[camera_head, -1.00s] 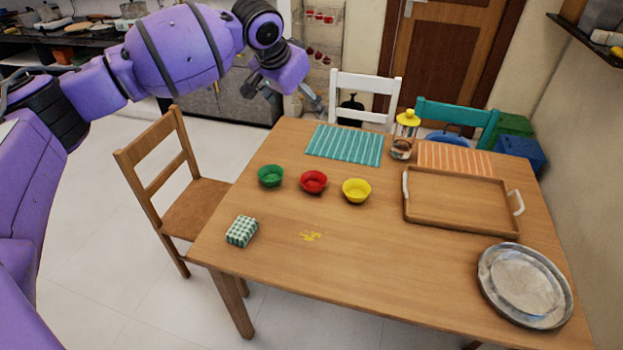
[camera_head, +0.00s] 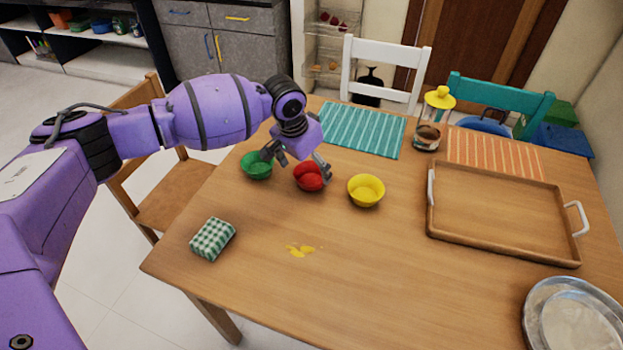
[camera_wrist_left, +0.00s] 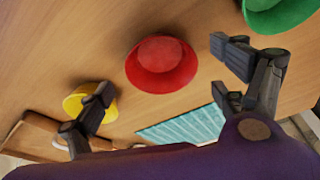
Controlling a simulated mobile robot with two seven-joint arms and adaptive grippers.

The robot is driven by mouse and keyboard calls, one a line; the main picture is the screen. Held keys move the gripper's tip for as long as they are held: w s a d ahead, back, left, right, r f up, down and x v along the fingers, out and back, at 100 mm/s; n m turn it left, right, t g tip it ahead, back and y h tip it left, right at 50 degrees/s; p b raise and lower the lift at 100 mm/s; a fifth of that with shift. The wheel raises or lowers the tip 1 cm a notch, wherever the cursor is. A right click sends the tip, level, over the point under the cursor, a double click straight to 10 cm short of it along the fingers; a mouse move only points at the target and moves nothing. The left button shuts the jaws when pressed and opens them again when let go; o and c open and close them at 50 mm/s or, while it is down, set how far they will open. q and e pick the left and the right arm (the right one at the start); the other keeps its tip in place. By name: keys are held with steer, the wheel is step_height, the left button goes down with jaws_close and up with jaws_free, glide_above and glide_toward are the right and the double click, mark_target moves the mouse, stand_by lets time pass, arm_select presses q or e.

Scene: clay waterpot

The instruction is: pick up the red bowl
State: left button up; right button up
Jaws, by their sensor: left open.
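The red bowl (camera_head: 309,178) stands on the wooden table between the green bowl (camera_head: 256,166) and the yellow bowl (camera_head: 366,190). My left gripper (camera_head: 296,166) is just above and behind the red bowl, its fingers spread and empty. In the head view the gripper covers part of the red bowl's rim. In the left wrist view the red bowl (camera_wrist_left: 162,64) lies ahead, between the open fingers and beyond their tips. I cannot tell whether a finger touches it. My right gripper is not in view.
A green checkered cloth (camera_head: 213,239) lies at the table's left edge and a yellow stain (camera_head: 299,251) in front of the bowls. A wooden tray (camera_head: 432,235) and a metal plate (camera_head: 535,300) take up the right side. A teal mat (camera_head: 362,129) lies behind.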

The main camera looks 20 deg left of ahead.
mark_target(314, 180)
arm_select(q)
steer(key=x, duration=0.4)
steer(key=shift+f, duration=0.1)
steer(key=c, duration=1.2)
steer(key=shift+o, duration=0.2)
